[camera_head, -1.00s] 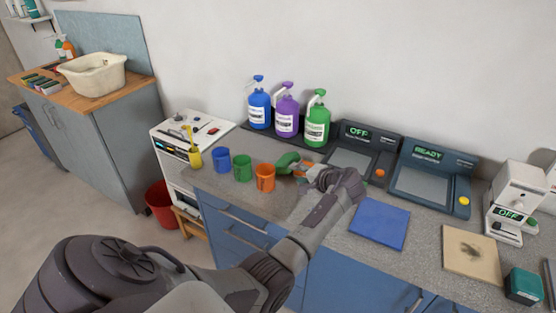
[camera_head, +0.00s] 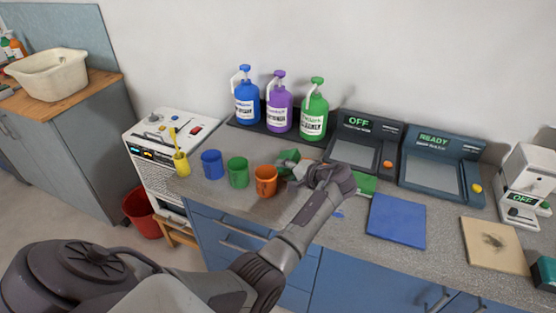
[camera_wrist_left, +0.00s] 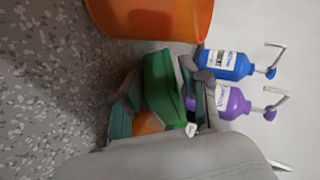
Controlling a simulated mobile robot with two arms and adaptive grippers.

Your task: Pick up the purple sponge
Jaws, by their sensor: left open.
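I make out no purple sponge in either view; the arm hides part of the counter. My left gripper (camera_head: 289,168) is over the counter, just right of the orange cup (camera_head: 266,181). It is open in the left wrist view (camera_wrist_left: 160,92), with a green block (camera_wrist_left: 163,84) showing between its fingers. An orange thing (camera_wrist_left: 147,122) shows behind that block, partly hidden. I cannot tell whether the fingers touch the green block. My right gripper is in neither view.
Blue (camera_head: 212,164) and green (camera_head: 237,172) cups stand left of the orange one. Blue (camera_head: 247,103), purple (camera_head: 279,109) and green (camera_head: 313,115) bottles stand behind. A blue mat (camera_head: 397,222) and a green flat thing (camera_head: 363,184) lie right of my wrist.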

